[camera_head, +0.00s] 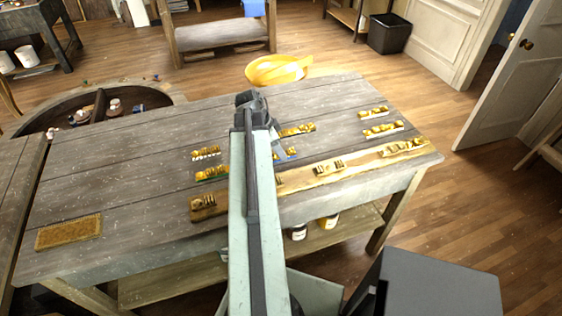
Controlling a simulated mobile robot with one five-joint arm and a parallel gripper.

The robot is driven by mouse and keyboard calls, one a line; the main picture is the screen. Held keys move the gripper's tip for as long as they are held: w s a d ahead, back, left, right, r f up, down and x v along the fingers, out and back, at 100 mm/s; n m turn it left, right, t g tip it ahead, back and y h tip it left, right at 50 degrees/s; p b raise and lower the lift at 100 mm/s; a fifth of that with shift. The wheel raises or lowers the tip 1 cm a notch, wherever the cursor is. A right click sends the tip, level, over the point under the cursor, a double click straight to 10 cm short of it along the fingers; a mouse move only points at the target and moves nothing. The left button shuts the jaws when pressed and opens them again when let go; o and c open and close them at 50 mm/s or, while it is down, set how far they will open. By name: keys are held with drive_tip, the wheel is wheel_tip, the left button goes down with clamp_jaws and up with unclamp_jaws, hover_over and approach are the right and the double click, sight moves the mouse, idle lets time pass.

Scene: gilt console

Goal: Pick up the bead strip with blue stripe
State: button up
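The bead strip with blue stripe (291,153) lies on the grey wooden table, just right of my arm. It is gold with a blue edge, and its left part is hidden behind my arm. My gripper (262,104) is above the table's middle, beyond the blue-striped strip in the picture and apart from it. Its fingers are too small and hidden to tell whether they are open or shut.
Other gold strips lie near: a green-edged one (212,173), a white-edged one (206,153), one behind (298,130) and two at right (374,113) (383,130). A wooden rail (355,167) runs along the front edge. The left tabletop is mostly clear besides a tan mat (69,232).

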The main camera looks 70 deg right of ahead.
drive_tip(key=shift+b+x, duration=0.35)
drive_tip(key=shift+x, duration=0.7)
drive_tip(key=shift+r, duration=0.15)
clamp_jaws()
